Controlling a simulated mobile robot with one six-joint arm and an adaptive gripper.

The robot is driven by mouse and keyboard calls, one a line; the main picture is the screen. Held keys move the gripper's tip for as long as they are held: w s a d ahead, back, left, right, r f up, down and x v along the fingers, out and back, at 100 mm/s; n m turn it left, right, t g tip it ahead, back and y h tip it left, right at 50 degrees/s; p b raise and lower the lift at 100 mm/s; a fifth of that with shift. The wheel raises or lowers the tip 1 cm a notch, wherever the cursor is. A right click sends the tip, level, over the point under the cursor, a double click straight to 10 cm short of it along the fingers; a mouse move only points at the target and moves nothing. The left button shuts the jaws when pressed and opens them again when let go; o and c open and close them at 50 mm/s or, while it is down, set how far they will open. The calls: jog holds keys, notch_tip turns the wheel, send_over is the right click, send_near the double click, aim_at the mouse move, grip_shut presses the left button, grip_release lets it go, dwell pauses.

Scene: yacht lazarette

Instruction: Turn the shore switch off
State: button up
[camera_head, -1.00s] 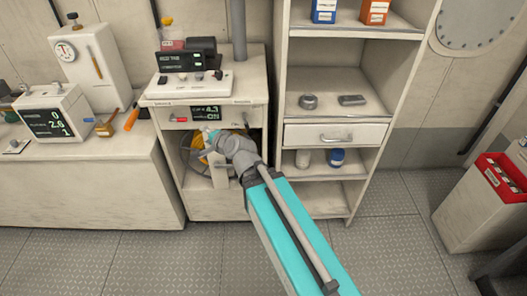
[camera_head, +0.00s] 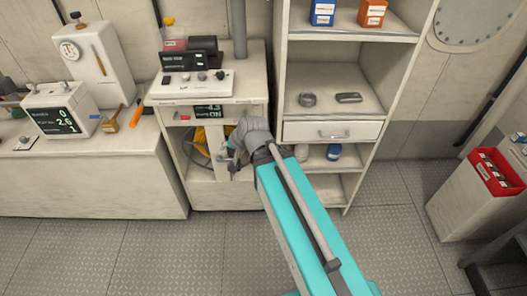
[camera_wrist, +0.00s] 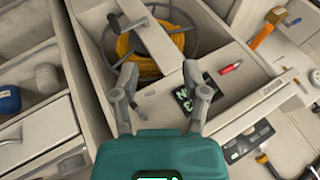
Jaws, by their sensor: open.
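A cabinet front panel carries a small display (camera_head: 208,112) with green text that includes "ON"; it also shows in the wrist view (camera_wrist: 186,100), partly behind a finger. A red-handled lever (camera_head: 184,117) is left of the display; it shows in the wrist view (camera_wrist: 230,68) too. The panel's right part, where a dark lever sat earlier, is mostly behind my arm in the head view. I cannot read which lever is the shore switch. My gripper (camera_head: 232,165) is open and empty in front of the cabinet; in the wrist view its fingers (camera_wrist: 160,85) straddle the panel area.
Below the panel, an open bay holds a coiled yellow cable (camera_wrist: 150,50). A shelf unit (camera_head: 333,112) with a closed drawer (camera_head: 330,131) stands close on the right. A control box (camera_head: 193,84) sits on top. A red-topped bin (camera_head: 493,172) is at far right; the floor between is clear.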

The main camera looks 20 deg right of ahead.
jog(key=s+d+r+n+g+h+p, duration=0.3)
jog(key=s+d+n+g+h+p, duration=0.1)
jog(key=s+d, duration=0.4)
jog(key=shift+s+d+g+p, duration=0.25)
jog(key=shift+d+g+p, duration=0.25)
jog(key=shift+g+p, duration=0.3)
jog(key=shift+f, duration=0.1)
